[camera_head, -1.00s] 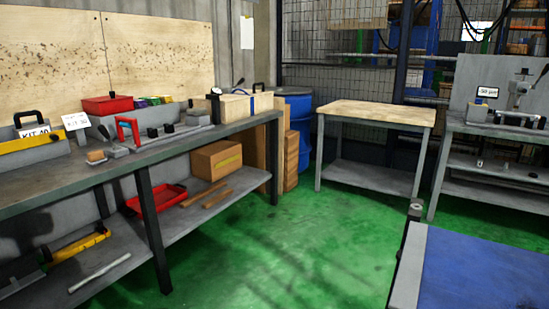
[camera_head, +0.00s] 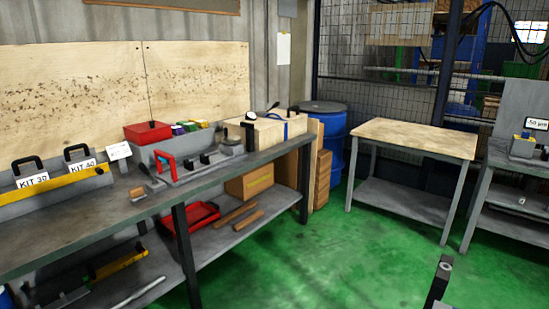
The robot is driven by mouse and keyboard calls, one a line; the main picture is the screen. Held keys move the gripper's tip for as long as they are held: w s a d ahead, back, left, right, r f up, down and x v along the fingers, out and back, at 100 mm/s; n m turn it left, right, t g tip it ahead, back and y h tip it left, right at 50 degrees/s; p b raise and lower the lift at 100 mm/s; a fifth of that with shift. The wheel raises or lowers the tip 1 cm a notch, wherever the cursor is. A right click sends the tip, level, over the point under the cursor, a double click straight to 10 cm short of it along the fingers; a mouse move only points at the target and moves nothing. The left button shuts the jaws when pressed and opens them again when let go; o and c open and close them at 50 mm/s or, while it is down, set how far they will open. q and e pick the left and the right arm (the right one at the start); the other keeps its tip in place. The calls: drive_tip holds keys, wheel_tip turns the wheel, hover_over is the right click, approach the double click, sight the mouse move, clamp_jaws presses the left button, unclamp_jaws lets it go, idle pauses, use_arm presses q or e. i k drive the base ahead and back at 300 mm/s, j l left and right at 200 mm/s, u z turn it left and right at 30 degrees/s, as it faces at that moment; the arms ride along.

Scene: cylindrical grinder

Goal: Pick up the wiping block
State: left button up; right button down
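A small block with a tan top and grey base (camera_head: 138,195) sits on the grey workbench (camera_head: 70,228) at the left, near its front edge. It may be the wiping block, but it is too small to be sure.
Kit boxes (camera_head: 62,182), a red-handled tool (camera_head: 165,167), a red bin (camera_head: 147,132) and a wooden box (camera_head: 268,130) stand on the bench. A blue drum (camera_head: 335,140) and wood-topped table (camera_head: 415,137) stand behind. Green floor (camera_head: 330,255) is open between.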

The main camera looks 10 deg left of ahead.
sight(136, 194)
drive_tip(key=z, duration=1.2)
drive_tip(key=k+j+u, duration=0.35)
drive_tip(key=j+u, duration=0.1)
drive_tip(key=u, duration=1.7)
drive_tip(key=i+j, duration=0.1)
